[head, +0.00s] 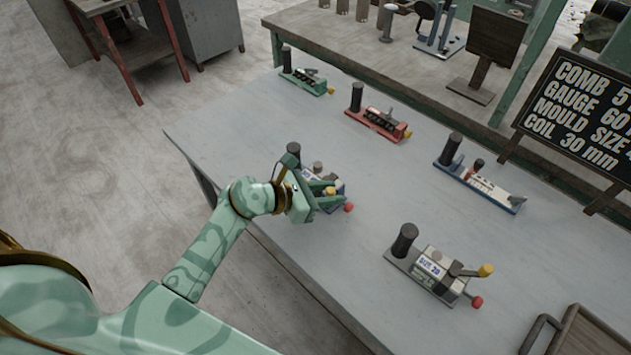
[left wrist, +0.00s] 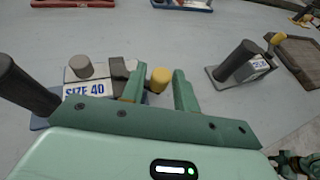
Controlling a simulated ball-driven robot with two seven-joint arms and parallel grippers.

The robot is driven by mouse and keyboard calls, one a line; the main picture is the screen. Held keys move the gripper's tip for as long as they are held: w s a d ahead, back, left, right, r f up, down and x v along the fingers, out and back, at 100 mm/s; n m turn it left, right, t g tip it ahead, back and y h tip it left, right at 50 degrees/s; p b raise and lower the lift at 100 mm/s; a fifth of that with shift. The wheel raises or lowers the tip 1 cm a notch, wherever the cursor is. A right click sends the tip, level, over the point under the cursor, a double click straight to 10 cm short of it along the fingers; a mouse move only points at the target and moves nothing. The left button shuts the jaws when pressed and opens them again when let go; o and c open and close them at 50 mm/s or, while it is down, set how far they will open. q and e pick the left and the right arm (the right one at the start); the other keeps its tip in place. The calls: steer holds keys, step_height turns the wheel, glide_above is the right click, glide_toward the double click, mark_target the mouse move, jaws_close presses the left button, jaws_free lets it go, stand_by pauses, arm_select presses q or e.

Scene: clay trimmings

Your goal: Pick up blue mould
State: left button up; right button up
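The blue-based mould marked SIZE 40 (left wrist: 85,88) sits on the grey table, with a dark upright handle and a grey knob. In the head view this blue mould (head: 332,203) is partly hidden by my left gripper (head: 335,194); its handle top and red knob show. In the left wrist view my left gripper (left wrist: 158,82) is open, with a yellow knob (left wrist: 160,78) showing between its two fingers. I cannot tell whether the fingers touch it. Another tool with a blue base (head: 478,187) and dark handle stands farther right. My right gripper is not clearly seen.
A grey SIZE 20 mould (head: 435,272) stands to the right. A red-based tool (head: 378,122) and a green-based tool (head: 306,82) stand farther back. A brown tray (head: 585,335) is at lower right, a black sign (head: 578,115) at far right. Bare tabletop lies between the tools.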

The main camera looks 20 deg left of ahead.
arm_select(q)
steer(key=shift+w+d+f, duration=0.25)
steer(key=shift+w+d, duration=0.05)
steer(key=shift+w, duration=0.1)
jaws_close()
steer(key=shift+r, duration=0.1)
stand_by(1.1)
